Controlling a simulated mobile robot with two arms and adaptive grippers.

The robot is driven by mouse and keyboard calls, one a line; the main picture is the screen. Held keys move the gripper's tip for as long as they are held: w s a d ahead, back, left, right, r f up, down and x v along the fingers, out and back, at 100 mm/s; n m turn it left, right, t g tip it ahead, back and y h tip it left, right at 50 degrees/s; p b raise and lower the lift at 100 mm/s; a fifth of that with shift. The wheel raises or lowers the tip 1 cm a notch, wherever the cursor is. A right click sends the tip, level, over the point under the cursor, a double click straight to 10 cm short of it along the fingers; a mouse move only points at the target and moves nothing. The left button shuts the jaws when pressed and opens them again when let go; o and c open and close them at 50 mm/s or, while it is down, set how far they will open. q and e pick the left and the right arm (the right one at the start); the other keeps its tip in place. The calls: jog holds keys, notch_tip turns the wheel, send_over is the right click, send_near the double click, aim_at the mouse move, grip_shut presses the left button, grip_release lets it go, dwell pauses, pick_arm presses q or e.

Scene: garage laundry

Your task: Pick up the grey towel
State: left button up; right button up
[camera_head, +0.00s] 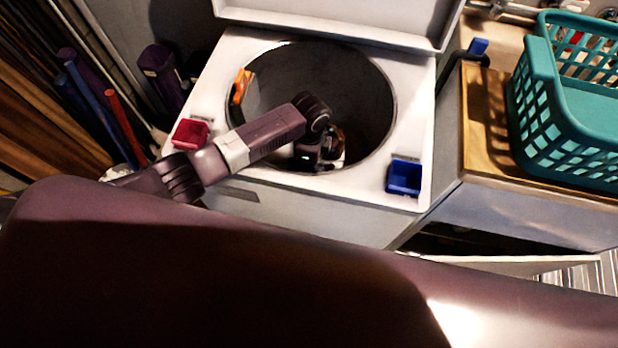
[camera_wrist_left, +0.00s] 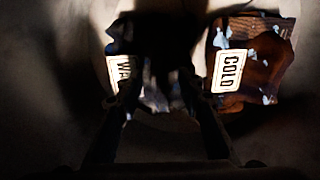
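My left arm comes in from the left in the head view and reaches down into the round drum of an open white top-loading machine (camera_head: 412,120). My left gripper (camera_head: 318,158) is down inside the drum, partly hidden by its own wrist. In the left wrist view the gripper's (camera_wrist_left: 160,88) two dark fingers stand apart. Pale grey patches show between them, but I cannot tell whether these are the grey towel or the drum floor. The towel cannot be made out clearly in either view. My right gripper is not in view.
A teal basket (camera_head: 545,110) stands on the wooden top at right.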

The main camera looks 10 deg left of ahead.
pick_arm(q)
grip_shut()
jog(key=shift+r, duration=0.15)
dwell(0.5)
